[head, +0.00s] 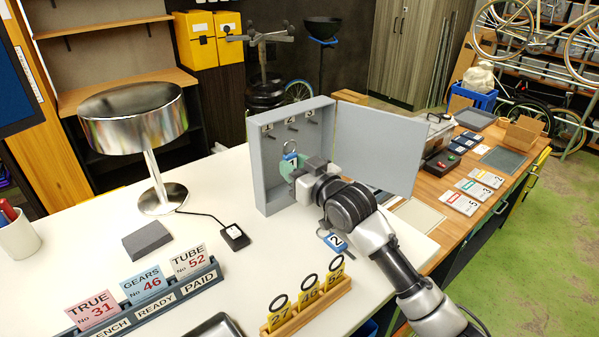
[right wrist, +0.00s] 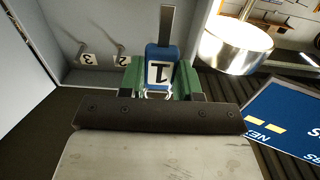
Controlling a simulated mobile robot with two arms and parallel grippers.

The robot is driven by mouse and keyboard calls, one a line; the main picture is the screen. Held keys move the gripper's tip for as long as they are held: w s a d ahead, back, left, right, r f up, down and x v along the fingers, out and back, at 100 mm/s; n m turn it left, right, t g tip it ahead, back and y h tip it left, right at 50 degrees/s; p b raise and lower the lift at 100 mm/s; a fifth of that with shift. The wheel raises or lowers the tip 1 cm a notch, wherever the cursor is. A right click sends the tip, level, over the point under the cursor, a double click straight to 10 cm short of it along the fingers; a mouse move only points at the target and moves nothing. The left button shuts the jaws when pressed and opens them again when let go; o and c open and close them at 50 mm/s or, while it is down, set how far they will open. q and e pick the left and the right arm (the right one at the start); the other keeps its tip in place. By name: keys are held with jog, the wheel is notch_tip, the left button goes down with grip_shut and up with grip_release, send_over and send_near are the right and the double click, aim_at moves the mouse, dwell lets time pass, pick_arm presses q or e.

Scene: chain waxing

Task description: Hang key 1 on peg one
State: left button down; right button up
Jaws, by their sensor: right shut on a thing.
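Key 1 (head: 291,157), a blue tag with a white "1" label and a ring above it, is held by my right gripper (head: 288,168). It also shows in the right wrist view (right wrist: 158,72) between green finger pads. The grey key cabinet (head: 262,175) stands open on the white table. Its pegs sit in a row high on the back wall. Peg one (head: 268,129) appears at the left in the head view, above and left of the key ring. Pegs 3 (right wrist: 84,58) and 2 (right wrist: 121,52) show in the right wrist view; peg one is hidden there. My left gripper is out of view.
The cabinet door (head: 375,150) is swung open to the right. Key 2 (head: 335,241) lies on the table beside my right arm. A chrome lamp (head: 135,118) stands left of the cabinet. Card racks (head: 150,310) and a yellow-tag holder (head: 310,312) stand in front.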

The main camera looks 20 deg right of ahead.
aim_at(270, 153)
jog(key=shift+w+a+f+b, duration=0.1)
jog(key=shift+w+a+b, duration=0.2)
jog(key=shift+w, duration=0.4)
jog(key=shift+f+b+x, duration=0.25)
jog(key=shift+b+x, duration=0.35)
jog(key=shift+x, duration=0.7)
jog(key=shift+f+b+x, duration=0.25)
jog(key=shift+b+x, duration=0.3)
jog(key=shift+x, duration=0.75)
jog(key=o, duration=0.5)
jog(key=shift+o, duration=0.3)
jog(key=o, duration=0.4)
jog(key=shift+o, duration=0.6)
jog(key=shift+d, duration=0.1)
